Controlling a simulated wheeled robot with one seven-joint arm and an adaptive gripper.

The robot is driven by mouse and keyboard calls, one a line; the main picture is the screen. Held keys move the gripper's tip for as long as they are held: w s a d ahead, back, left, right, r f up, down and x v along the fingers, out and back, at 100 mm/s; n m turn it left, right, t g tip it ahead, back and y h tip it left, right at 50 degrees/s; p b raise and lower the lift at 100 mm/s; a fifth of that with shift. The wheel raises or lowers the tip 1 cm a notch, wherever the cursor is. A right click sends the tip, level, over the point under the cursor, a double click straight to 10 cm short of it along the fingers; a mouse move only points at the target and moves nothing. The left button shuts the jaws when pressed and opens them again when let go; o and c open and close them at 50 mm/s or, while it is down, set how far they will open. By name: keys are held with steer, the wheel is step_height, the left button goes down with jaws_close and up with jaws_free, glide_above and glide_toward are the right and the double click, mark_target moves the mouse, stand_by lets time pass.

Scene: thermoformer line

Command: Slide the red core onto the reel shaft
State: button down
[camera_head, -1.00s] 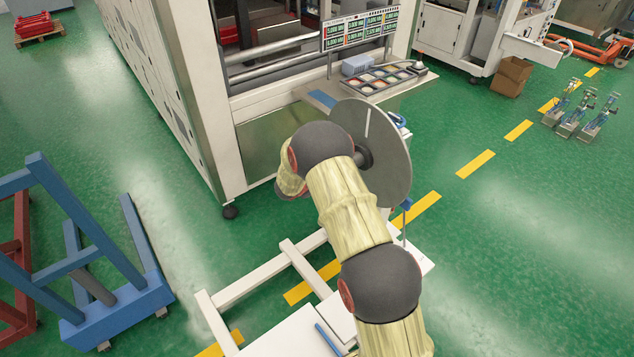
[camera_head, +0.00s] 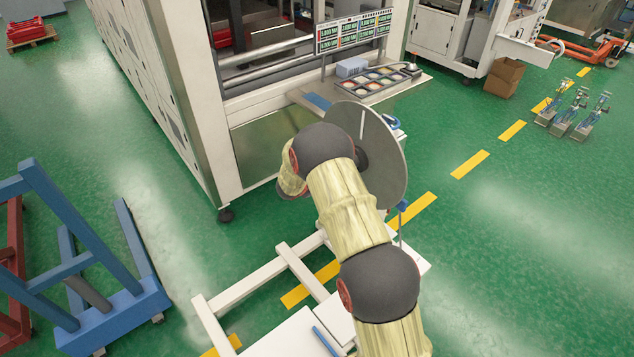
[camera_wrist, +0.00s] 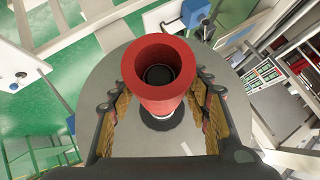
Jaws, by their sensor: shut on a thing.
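The red core (camera_wrist: 138,62) is a thick-walled red tube, held between the two fingers of my gripper (camera_wrist: 160,108) in the wrist view. Its open mouth faces the wrist camera. A dark round form shows inside its bore, likely the reel shaft (camera_wrist: 158,76); how far it reaches in I cannot tell. A large grey disc (camera_wrist: 100,85) lies behind the core, with a dark and pale ring by the core's lower end. In the head view the disc (camera_head: 388,165) stands upright beyond my arm. My gripper, the core and the shaft are hidden there by my arm.
A white floor frame (camera_head: 245,289) lies below the disc. The large machine (camera_head: 175,90) with a shelf of sample trays (camera_head: 375,83) stands behind. A blue rack (camera_head: 110,325) is at left.

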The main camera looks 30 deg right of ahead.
steer(key=shift+w+d, duration=0.25)
steer(key=shift+d, duration=1.1)
steer(key=shift+w+d, duration=0.3)
steer(key=shift+d, duration=1.1)
steer(key=shift+w+d, duration=0.25)
steer(key=shift+d, duration=1.1)
steer(key=c, duration=0.8)
jaws_free()
steer(key=shift+a, duration=0.1)
steer(key=v, duration=1.2)
steer(key=shift+s, duration=0.1)
